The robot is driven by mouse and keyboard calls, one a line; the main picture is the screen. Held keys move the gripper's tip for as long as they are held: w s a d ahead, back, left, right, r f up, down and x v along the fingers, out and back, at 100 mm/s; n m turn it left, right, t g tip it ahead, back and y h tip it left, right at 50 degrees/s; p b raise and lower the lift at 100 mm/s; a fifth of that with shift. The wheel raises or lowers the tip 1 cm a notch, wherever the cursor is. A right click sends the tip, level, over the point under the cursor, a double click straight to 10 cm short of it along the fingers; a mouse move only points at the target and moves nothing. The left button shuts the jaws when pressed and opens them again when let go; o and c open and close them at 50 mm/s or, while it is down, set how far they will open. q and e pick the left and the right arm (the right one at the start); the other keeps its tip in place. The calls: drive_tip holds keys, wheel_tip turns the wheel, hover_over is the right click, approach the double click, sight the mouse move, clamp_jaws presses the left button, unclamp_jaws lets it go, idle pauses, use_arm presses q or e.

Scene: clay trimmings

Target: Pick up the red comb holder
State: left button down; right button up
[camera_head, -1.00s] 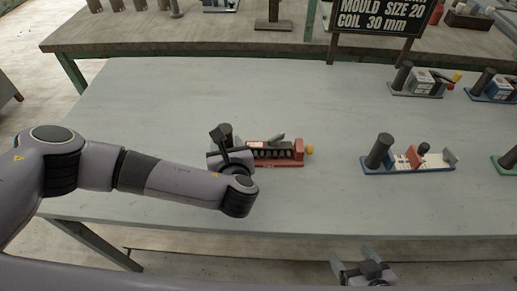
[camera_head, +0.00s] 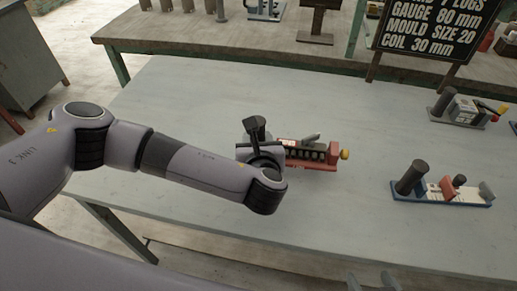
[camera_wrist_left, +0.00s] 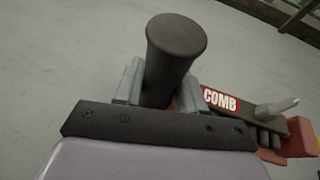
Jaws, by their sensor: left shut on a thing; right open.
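The red comb holder (camera_head: 325,164) is at the middle of the grey table in the head view, with a dark toothed strip and a yellow knob at its right end. My left gripper (camera_head: 262,152) is at its left end. In the left wrist view my left gripper (camera_wrist_left: 158,97) is shut around the upright dark cylindrical handle (camera_wrist_left: 172,50) of the holder, beside the red COMB label (camera_wrist_left: 221,101). I cannot tell whether the holder touches the table. My right gripper (camera_head: 373,282) is open and empty at the bottom edge of the head view, partly cut off.
A blue-based holder (camera_head: 440,200) with a dark handle stands to the right on the grey table (camera_head: 200,100). Another tool (camera_head: 457,108) stands farther back right, near a black sign (camera_head: 440,30). A wooden bench (camera_head: 225,42) is behind. The table's left side is clear.

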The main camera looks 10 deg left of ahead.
use_arm(q)
wheel_tip(320, 180, up, 15)
drive_tip(key=shift+f, duration=0.6)
drive_tip(key=shift+f+b, duration=3.05)
drive_tip(key=shift+f, duration=2.75)
drive_tip(key=shift+f+b, duration=0.45)
drive_tip(key=shift+f, duration=0.5)
drive_tip(key=shift+f+b, duration=0.4)
drive_tip(key=shift+f, duration=0.75)
drive_tip(key=shift+f, duration=0.15)
